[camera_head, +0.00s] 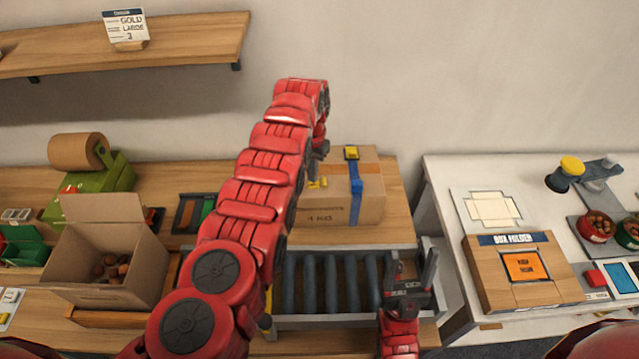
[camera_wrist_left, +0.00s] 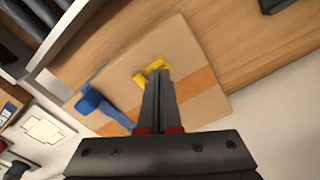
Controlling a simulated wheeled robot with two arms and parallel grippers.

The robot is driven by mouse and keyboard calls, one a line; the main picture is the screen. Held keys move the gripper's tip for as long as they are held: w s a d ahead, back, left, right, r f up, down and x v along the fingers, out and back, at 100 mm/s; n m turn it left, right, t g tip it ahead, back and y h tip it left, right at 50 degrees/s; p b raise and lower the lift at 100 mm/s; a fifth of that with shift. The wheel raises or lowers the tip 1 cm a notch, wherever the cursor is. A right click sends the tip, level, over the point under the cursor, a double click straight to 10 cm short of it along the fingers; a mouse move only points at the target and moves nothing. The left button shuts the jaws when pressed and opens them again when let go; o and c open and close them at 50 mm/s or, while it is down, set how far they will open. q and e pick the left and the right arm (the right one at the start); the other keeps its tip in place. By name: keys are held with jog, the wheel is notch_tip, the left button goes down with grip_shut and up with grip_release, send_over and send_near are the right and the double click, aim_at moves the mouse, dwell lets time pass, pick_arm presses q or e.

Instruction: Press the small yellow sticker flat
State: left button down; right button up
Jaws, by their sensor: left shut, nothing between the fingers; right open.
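A closed cardboard box (camera_head: 372,205) stands behind the roller conveyor, with a blue strip (camera_head: 356,190) down its front. A small yellow patch (camera_head: 317,183) shows on its front, partly beside my left gripper (camera_head: 319,152); another yellow piece (camera_head: 351,153) is at the top of the blue strip. In the left wrist view, the shut, empty fingertips (camera_wrist_left: 158,77) are over the box (camera_wrist_left: 205,95), right at a yellow sticker (camera_wrist_left: 148,72) that they partly cover. I cannot tell whether they touch it. My right gripper (camera_head: 410,275) is open and empty over the conveyor's right end.
The roller conveyor (camera_head: 330,318) lies in front of the box. An open carton (camera_head: 105,255) of chestnuts stands at left, near a green tape dispenser (camera_head: 95,190). A white table (camera_head: 450,190) at right holds a box folder (camera_head: 520,270) and bowls of chestnuts.

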pick_arm(q)
jog(key=shift+f+b, duration=0.7)
jog(key=shift+f, duration=0.25)
dwell(1.8)
jog(key=shift+s, duration=0.1)
jog(key=shift+r+p, duration=1)
jog(key=shift+r, duration=0.3)
jog(key=shift+r+p, duration=0.5)
jog(key=shift+r, duration=1.8)
